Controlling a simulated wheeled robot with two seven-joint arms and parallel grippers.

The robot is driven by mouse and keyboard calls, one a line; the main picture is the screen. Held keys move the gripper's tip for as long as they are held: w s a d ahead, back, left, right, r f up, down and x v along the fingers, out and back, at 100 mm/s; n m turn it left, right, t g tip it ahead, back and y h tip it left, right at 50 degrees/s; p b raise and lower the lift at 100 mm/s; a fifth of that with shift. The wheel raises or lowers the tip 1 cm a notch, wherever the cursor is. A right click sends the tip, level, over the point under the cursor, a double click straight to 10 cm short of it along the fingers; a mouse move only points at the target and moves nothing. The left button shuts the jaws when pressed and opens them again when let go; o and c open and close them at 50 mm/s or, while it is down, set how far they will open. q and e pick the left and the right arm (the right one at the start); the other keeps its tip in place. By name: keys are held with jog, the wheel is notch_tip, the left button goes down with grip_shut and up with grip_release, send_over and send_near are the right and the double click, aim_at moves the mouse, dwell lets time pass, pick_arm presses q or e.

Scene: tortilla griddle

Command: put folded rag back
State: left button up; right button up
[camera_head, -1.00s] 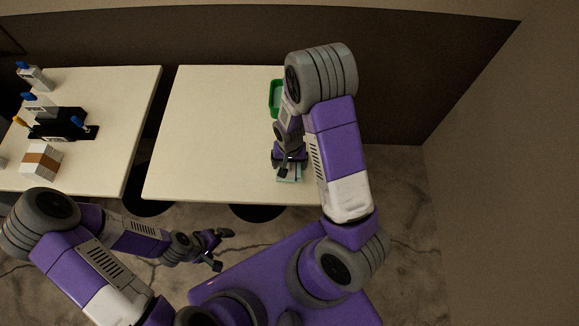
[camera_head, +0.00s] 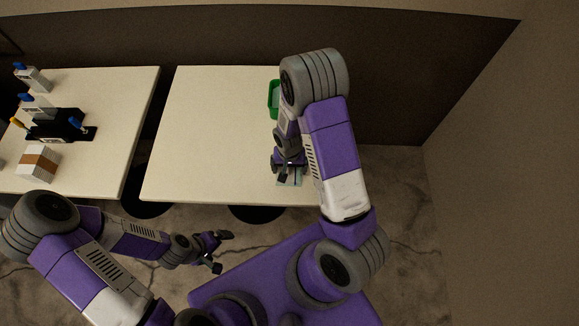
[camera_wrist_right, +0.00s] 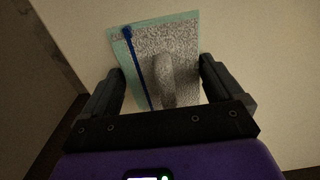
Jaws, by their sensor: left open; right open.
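A grey speckled cloth, which looks like the folded rag (camera_wrist_right: 185,60), lies over a pale teal piece (camera_wrist_right: 120,50) on the table in the right wrist view. A raised grey ridge stands at its middle, and a thin dark blue strip runs along its left side. My right gripper (camera_head: 288,172) is open above the rag near the table's front right. Its fingers (camera_wrist_right: 160,88) lie either side of the ridge in the wrist view; I cannot tell whether they touch the cloth. My left gripper (camera_head: 216,252) is open and empty in front of the table.
A green tray (camera_head: 273,100) stands at the back right of the pale table (camera_head: 210,130), partly behind my right arm. The table's middle and left are clear. A second table (camera_head: 110,120) at left, across a gap, holds a black rack (camera_head: 60,125), bottles and a white-brown box (camera_head: 38,163).

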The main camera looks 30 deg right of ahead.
jog(key=shift+a, duration=0.15)
jog(key=shift+w+r, duration=0.15)
jog(key=shift+r, duration=0.25)
notch_tip(320, 180, up, 12)
jog(key=p, duration=0.3)
jog(key=shift+f, duration=0.2)
